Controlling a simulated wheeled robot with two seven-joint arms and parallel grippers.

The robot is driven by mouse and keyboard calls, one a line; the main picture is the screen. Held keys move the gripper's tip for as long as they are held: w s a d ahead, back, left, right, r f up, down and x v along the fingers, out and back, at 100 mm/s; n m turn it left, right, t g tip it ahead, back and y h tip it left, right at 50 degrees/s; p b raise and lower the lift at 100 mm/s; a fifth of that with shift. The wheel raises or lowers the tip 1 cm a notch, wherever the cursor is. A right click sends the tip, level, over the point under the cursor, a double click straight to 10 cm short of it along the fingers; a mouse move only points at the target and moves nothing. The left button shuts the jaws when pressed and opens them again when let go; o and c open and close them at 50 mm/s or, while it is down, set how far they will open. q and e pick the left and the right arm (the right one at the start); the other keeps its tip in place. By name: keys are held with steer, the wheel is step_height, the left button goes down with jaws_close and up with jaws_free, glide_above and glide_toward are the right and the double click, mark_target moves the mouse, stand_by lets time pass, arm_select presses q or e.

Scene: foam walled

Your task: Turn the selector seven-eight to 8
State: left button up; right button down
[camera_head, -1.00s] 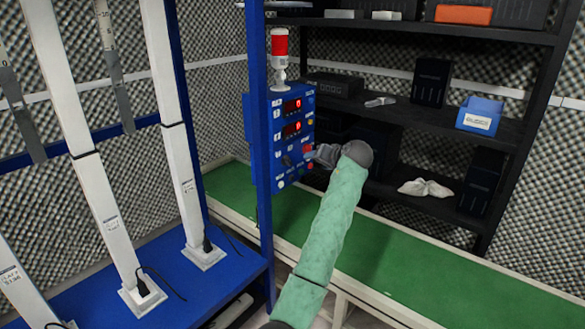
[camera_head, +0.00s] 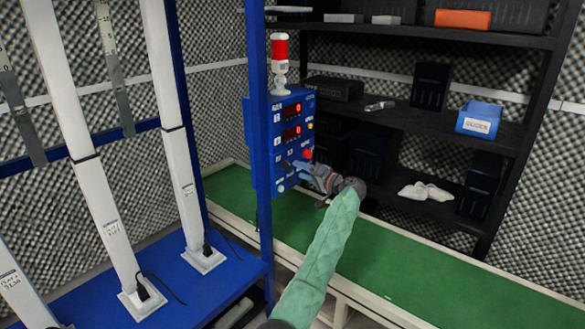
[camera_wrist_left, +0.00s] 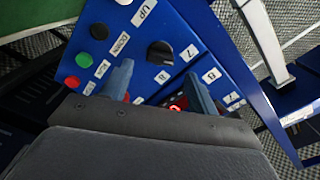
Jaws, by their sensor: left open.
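The blue control panel (camera_head: 292,140) stands on a blue post, and it fills much of the left wrist view (camera_wrist_left: 140,85). A black selector knob (camera_wrist_left: 160,53) sits on it, with small labels beside it; the nearest reads 7 and the others are hard to read. My left gripper (camera_head: 302,172) is close to the panel's lower right part. In the left wrist view its open fingers (camera_wrist_left: 157,70) point at the panel, with the knob just beyond and between the fingertips. I cannot tell whether they touch it or which way the knob points. My right gripper is not in view.
Green (camera_wrist_left: 99,31) and red (camera_wrist_left: 72,82) buttons sit near the knob. A red-topped signal lamp (camera_head: 279,50) stands above the panel. A green conveyor (camera_head: 430,265) runs below, with a black shelf (camera_head: 400,110) behind. A blue bench (camera_head: 190,285) holds white columns at left.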

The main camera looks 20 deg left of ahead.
mark_target(291, 167)
arm_select(q)
steer(key=shift+p+x, duration=0.3)
steer(key=shift+x, duration=2.25)
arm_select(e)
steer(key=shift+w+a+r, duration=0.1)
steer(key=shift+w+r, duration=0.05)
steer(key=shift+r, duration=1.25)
arm_select(q)
steer(key=shift+c, duration=0.2)
steer(key=c, duration=1)
